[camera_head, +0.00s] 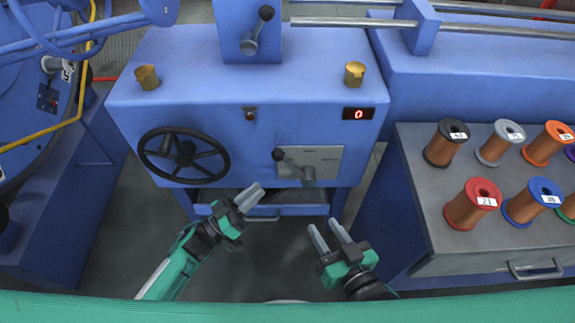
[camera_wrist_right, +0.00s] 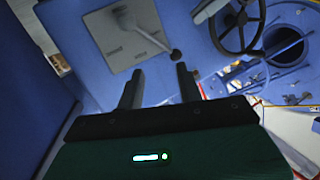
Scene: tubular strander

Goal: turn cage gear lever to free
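A lever with a black knob (camera_head: 279,154) sits on a grey plate (camera_head: 318,158) on the front of the blue machine; its arm runs right and down to a pivot. The plate (camera_wrist_right: 115,30) and lever knob (camera_wrist_right: 176,55) also show in the right wrist view, the knob beyond the fingertips. Another black-knobbed lever (camera_head: 258,30) is on the upper column. No label shows which is the cage gear lever. My right gripper (camera_head: 322,225) is open and empty, below the plate and apart from it. My left gripper (camera_head: 260,189) looks narrowly open and empty, below the handwheel and lever.
A black handwheel (camera_head: 184,155) is left of the grey plate. A red display (camera_head: 359,113) reads 0. A grey bench (camera_head: 420,170) with several wire spools stands at the right.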

